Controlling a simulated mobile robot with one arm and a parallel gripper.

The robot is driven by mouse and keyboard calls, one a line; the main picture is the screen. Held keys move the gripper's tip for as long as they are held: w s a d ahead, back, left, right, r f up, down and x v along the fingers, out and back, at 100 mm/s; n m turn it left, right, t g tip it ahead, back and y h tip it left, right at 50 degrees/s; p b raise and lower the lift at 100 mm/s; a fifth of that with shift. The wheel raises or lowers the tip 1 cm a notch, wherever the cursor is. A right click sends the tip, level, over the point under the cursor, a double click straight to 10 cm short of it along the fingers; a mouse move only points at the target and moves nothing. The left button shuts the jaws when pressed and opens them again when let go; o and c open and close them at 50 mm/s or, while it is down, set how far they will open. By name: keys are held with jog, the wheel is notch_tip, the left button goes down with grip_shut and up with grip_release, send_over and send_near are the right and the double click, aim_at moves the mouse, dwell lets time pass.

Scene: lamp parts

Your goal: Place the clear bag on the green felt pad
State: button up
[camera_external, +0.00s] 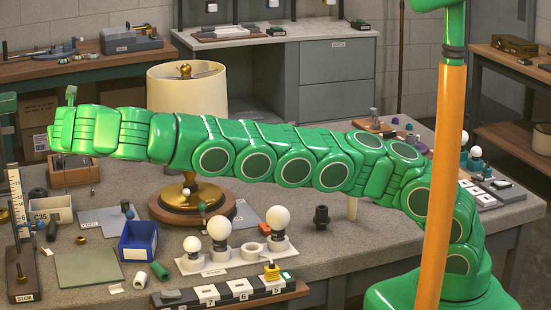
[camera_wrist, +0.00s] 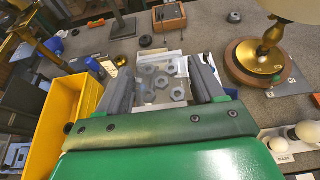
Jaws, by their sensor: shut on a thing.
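My gripper (camera_wrist: 162,78) shows two dark grey fingers in the wrist view, one on each side of a clear bag (camera_wrist: 160,86). The bag is see-through and holds several grey hex nuts. The fingers are shut on it. In the external view my gripper (camera_external: 72,130) is at the far left end of my green arm, above the table; the bag cannot be made out there. The green felt pad (camera_external: 88,269) lies flat and bare at the table's front left in the external view. I cannot make out the pad in the wrist view.
A blue bin (camera_external: 138,241) stands just right of the pad. A white C35 bin (camera_external: 50,207) and a STEM stand (camera_external: 22,270) are left of it. The lamp (camera_external: 187,92) stands behind my arm. A yellow bin (camera_wrist: 72,110) is close to my gripper's left in the wrist view.

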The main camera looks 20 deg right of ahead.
aim_at(86, 268)
notch_tip(86, 268, down, 31)
jog(key=shift+r, duration=0.1)
dwell(0.7)
jog(key=shift+f, duration=0.6)
dwell(0.6)
jog(key=o, duration=1.2)
jog(key=shift+o, duration=0.2)
jog(key=shift+v, duration=3.9)
